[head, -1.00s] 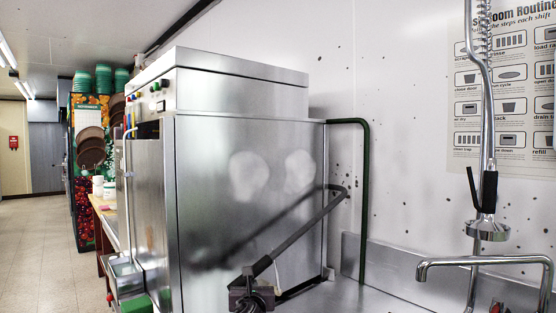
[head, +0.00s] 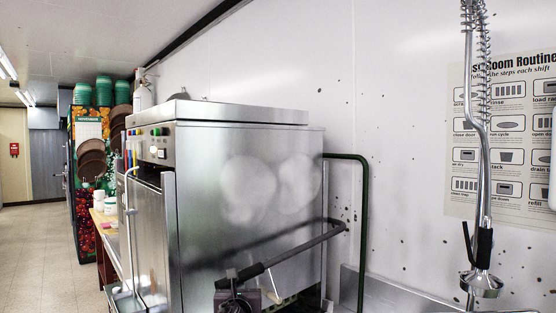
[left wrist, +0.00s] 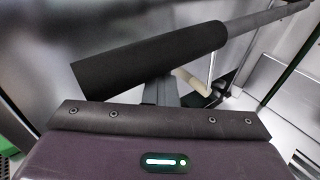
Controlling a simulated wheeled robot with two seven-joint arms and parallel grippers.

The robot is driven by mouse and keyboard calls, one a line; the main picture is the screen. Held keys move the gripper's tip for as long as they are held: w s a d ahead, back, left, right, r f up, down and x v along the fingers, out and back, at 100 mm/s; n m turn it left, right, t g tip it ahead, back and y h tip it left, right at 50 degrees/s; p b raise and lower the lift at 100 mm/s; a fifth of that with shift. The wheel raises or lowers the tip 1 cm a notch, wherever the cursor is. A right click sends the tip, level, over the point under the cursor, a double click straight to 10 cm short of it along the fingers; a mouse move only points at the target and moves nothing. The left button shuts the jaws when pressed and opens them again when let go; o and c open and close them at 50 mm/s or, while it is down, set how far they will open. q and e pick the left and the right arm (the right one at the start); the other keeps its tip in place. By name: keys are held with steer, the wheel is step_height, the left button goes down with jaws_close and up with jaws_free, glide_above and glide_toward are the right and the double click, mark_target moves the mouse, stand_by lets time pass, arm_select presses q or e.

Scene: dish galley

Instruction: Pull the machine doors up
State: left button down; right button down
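The dish machine is a tall steel box whose steel hood, the machine doors (head: 245,180), shows its broad side in the head view. A bent grey lever bar (head: 312,243) runs along that side to a black grip (head: 240,275) at the lower front. The black grip also crosses the left wrist view (left wrist: 150,57). My left gripper (head: 236,284) is at this grip, below the hood's side, and looks shut around it. In the wrist view the grip hides the fingertips, and one grey finger shows below it. My right gripper is not in view.
A green pipe (head: 363,225) stands against the wall right of the machine. A spray tap (head: 482,280) hangs at the right, before a wall poster (head: 510,140). The aisle floor (head: 45,240) is clear.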

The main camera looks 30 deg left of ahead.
arm_select(q)
steer(key=r+p, duration=0.2)
steer(key=r, duration=0.1)
steer(key=r+p, duration=0.5)
steer(key=r, duration=0.1)
steer(key=shift+s+a+r+p, duration=0.3)
steer(key=shift+a+r+p, duration=0.05)
steer(key=shift+a+p, duration=0.05)
steer(key=w+d+r+p, duration=0.2)
steer(key=w+r+p, duration=0.25)
steer(key=r, duration=0.95)
steer(key=w+d+r+p, duration=0.25)
steer(key=w+r, duration=0.25)
steer(key=r, duration=0.8)
steer(key=s+d+f+b, duration=0.1)
steer(key=s+d+b, duration=0.2)
steer(key=s, duration=0.6)
steer(key=shift+s+d+f, duration=0.15)
steer(key=shift+d+f, duration=0.25)
steer(key=shift+d, duration=0.45)
steer(key=shift+f, duration=0.15)
